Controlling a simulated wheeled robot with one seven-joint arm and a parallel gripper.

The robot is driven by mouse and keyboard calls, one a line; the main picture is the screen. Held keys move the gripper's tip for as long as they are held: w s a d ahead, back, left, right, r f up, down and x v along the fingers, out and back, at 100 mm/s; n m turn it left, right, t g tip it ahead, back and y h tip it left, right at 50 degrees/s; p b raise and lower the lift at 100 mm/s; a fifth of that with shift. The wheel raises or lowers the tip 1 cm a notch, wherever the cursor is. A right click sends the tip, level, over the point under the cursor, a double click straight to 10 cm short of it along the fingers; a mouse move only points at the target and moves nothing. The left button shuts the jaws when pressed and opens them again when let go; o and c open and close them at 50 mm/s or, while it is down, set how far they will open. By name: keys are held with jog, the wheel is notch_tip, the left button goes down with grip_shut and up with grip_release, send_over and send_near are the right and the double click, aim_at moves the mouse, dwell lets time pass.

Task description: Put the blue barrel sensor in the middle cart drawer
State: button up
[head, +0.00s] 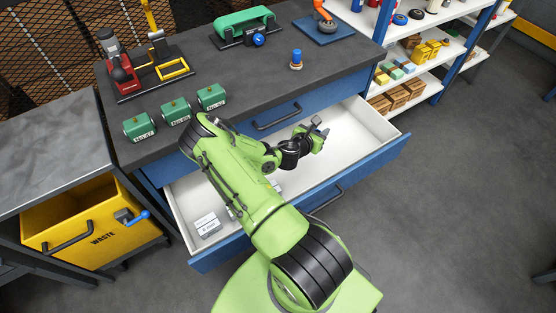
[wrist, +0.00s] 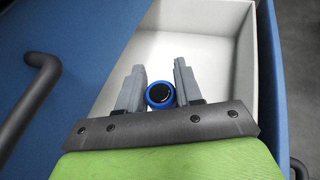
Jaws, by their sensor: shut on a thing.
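In the wrist view my gripper (wrist: 160,88) is shut on the blue barrel sensor (wrist: 160,108), seen end-on as a blue ring with a dark centre between the two grey fingers. In the head view my gripper (head: 317,131) is over the right part of an open white-lined cart drawer (head: 365,122); the sensor cannot be made out there. This blue-fronted drawer is pulled out below a closed blue drawer (head: 290,115). The drawer's pale inside (wrist: 215,50) lies beyond the fingers in the wrist view. I cannot tell the sensor's height above the drawer floor.
Small grey-white boxes (head: 207,224) lie at the drawer's left end. A blue-capped part (head: 296,60) stands on the dark cart top (head: 250,80). Several green boxes (head: 175,111) line its front left edge. A yellow waste bin (head: 85,225) is left, shelves (head: 425,60) right.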

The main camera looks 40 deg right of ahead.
notch_tip(320, 180, down, 5)
jog(key=b, duration=0.3)
jog(key=shift+r+b, duration=0.15)
jog(key=shift+b, duration=0.25)
notch_tip(320, 180, down, 10)
jog(key=b, duration=0.4)
jog(key=shift+b, duration=0.4)
jog(key=o, duration=1)
jog(key=shift+o, duration=0.3)
